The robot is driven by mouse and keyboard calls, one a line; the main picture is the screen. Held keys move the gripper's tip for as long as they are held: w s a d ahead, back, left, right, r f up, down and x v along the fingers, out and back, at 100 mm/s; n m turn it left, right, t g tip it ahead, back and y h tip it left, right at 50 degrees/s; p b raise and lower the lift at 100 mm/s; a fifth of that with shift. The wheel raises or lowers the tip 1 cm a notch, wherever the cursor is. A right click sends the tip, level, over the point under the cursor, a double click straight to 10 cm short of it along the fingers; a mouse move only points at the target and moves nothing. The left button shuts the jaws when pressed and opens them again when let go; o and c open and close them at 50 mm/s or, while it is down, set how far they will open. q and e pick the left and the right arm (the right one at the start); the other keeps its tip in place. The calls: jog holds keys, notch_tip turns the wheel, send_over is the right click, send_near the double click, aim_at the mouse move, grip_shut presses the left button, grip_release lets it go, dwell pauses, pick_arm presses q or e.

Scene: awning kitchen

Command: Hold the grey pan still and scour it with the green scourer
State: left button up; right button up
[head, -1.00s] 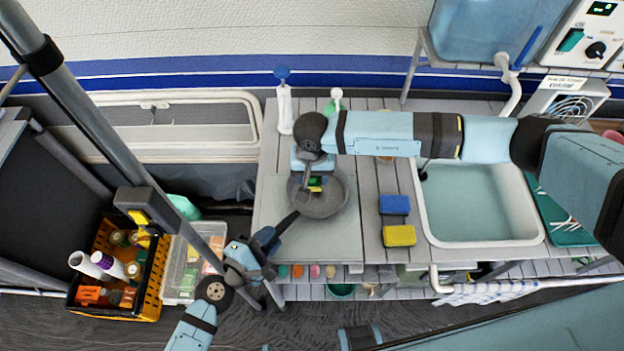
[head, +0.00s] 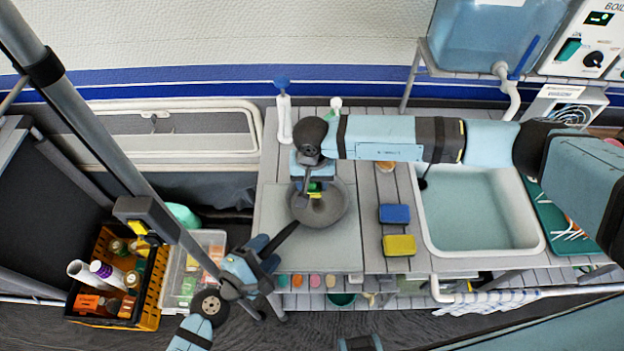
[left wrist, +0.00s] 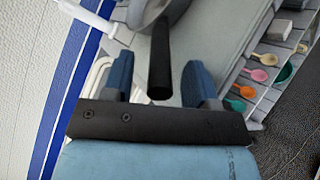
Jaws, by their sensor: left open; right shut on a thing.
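The grey pan (head: 333,206) sits on the grey counter. Its black handle (head: 285,232) points down and to the left. My left gripper (head: 262,250) is open near the end of the handle. In the left wrist view the black handle (left wrist: 160,65) ends between the two blue fingers (left wrist: 158,90), with gaps on both sides. Part of the pan shows at the top.
A blue sponge (head: 394,214) and a yellow sponge (head: 399,245) lie right of the pan. A sink basin (head: 478,246) is further right. Crates (head: 147,308) are at lower left, beside a grey pole (head: 100,135).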

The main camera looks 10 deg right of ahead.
pick_arm(q)
jog(key=v, duration=1.1)
pick_arm(e)
jog(key=shift+r, duration=0.1)
jog(key=shift+r, duration=1.4)
pick_arm(q)
jog(key=shift+r, duration=0.2)
jog(key=shift+w, duration=0.1)
